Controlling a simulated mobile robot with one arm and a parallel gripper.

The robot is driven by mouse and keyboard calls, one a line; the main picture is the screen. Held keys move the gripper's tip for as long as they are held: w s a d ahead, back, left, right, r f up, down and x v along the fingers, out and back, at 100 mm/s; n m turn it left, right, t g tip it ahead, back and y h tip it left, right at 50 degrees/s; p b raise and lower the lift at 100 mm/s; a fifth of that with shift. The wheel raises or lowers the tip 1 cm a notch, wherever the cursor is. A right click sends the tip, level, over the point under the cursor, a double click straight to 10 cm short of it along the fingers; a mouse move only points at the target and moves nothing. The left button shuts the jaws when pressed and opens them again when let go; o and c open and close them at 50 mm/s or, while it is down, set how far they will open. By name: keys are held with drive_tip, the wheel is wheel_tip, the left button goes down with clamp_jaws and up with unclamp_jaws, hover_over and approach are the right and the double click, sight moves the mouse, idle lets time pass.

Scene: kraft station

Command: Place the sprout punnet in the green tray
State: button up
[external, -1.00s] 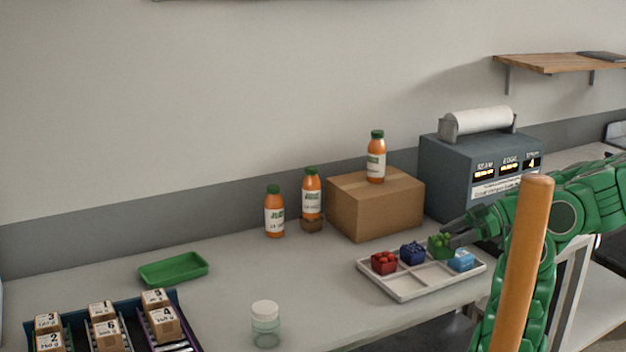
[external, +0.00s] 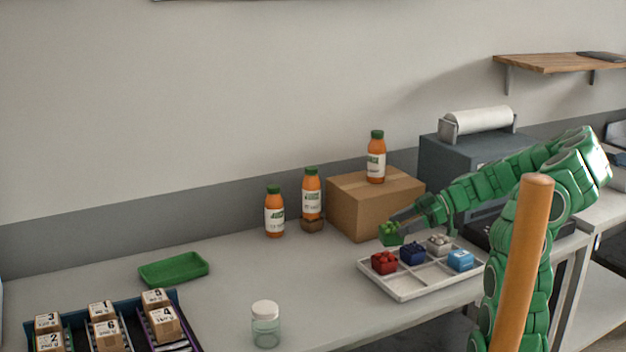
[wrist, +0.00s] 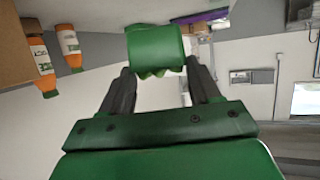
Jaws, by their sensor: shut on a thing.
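The sprout punnet is a small green tub with green sprouts (external: 391,234). In the wrist view the punnet (wrist: 155,50) sits between the two dark fingertips. My gripper (external: 402,218) is shut on it and holds it in the air above the back left of the white divided tray, in front of the cardboard box. The green tray (external: 174,269) is shallow and empty, and lies on the counter at the left, well apart from my gripper.
The white divided tray (external: 405,295) holds a red punnet (external: 384,263), a blue punnet (external: 412,253), a greyish punnet (external: 438,244) and a light blue one (external: 460,260). Juice bottles (external: 275,212) stand by the cardboard box (external: 360,212). A jar (external: 265,325) stands in front. The counter between is clear.

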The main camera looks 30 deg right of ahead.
drive_tip(key=shift+n+g, duration=0.3)
drive_tip(key=shift+g, duration=0.1)
drive_tip(key=w+a, duration=0.2)
drive_tip(key=w, duration=0.1)
drive_tip(key=w+a, duration=0.6)
drive_tip(key=shift+a+f, duration=0.25)
drive_tip(key=shift+f, duration=0.1)
drive_tip(key=w+a+r+n+g, duration=0.1)
drive_tip(key=w+a, duration=0.2)
drive_tip(key=a, duration=0.9)
drive_tip(key=w+a+r+g, duration=0.1)
drive_tip(key=w+a, duration=0.2)
drive_tip(key=a, duration=0.9)
drive_tip(key=w+a+n, duration=0.1)
drive_tip(key=w+a, duration=0.2)
drive_tip(key=a, duration=0.9)
hover_over(173, 271)
drive_tip(key=s+d, duration=0.2)
drive_tip(key=d, duration=0.1)
drive_tip(key=shift+y, duration=0.3)
drive_tip(key=shift+s+d+f, duration=0.1)
drive_tip(key=shift+f, duration=4.5)
drive_tip(key=shift+w+f, duration=0.2)
drive_tip(key=shift+f, duration=1.5)
